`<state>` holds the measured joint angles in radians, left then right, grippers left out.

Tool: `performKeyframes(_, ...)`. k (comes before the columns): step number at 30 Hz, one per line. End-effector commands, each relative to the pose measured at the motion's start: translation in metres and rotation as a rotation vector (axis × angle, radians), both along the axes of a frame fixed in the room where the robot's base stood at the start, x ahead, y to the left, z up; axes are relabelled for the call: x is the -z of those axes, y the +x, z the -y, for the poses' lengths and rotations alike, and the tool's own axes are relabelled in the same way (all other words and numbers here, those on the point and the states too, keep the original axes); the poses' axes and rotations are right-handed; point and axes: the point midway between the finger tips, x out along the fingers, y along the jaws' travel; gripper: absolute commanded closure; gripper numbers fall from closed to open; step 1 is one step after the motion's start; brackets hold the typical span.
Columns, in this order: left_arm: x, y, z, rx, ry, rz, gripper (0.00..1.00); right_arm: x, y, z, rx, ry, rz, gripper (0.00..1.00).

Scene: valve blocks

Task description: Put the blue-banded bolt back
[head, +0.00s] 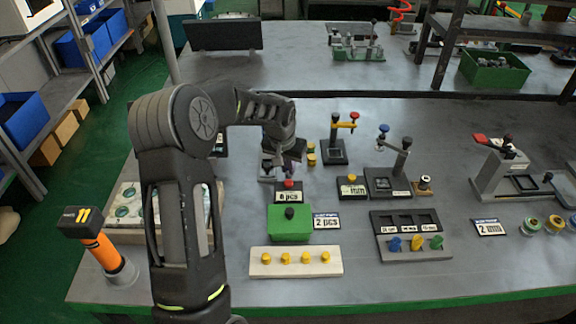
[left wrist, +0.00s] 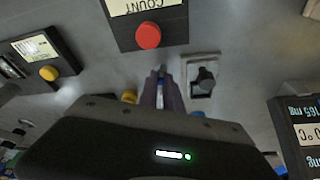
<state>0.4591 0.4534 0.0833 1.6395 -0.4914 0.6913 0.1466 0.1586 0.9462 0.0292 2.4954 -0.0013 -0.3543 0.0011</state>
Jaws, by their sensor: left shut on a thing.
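My left gripper (head: 284,172) is low over the table, just behind a black counter box with a red button (head: 289,184). My right gripper is not in view.
The red button (left wrist: 148,36) is close ahead of the fingers. A green block (head: 290,232), a white board with yellow knobs (head: 296,270), a black stand with a red-tipped handle (head: 336,152) and a compartment tray (head: 400,252) stand around. Clear table lies at the front right.

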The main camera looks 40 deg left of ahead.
Motion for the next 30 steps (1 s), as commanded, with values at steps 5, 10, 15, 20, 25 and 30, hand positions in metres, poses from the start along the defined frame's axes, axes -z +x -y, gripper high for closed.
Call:
performKeyframes(5, 0.003, 0.0, 0.0, -0.001, 0.0, 0.0, 0.88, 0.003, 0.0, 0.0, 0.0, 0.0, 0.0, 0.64)
performKeyframes(10, 0.003, 0.0, 0.0, 0.0, 0.0, -0.001, 0.74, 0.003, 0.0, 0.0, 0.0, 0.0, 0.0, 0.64)
performKeyframes(15, 0.003, 0.0, 0.0, 0.0, 0.0, -0.001, 0.69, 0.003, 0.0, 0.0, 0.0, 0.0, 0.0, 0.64)
performKeyframes(20, 0.002, 0.0, 0.0, 0.0, 0.0, -0.001, 0.69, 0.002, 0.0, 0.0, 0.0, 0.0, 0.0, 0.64)
performKeyframes(25, -0.006, -0.001, 0.0, 0.0, 0.0, 0.001, 0.69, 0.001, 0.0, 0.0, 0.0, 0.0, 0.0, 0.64)
performKeyframes(30, -0.032, -0.008, 0.002, 0.0, 0.002, 0.003, 0.69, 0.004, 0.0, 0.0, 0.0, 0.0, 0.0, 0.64)
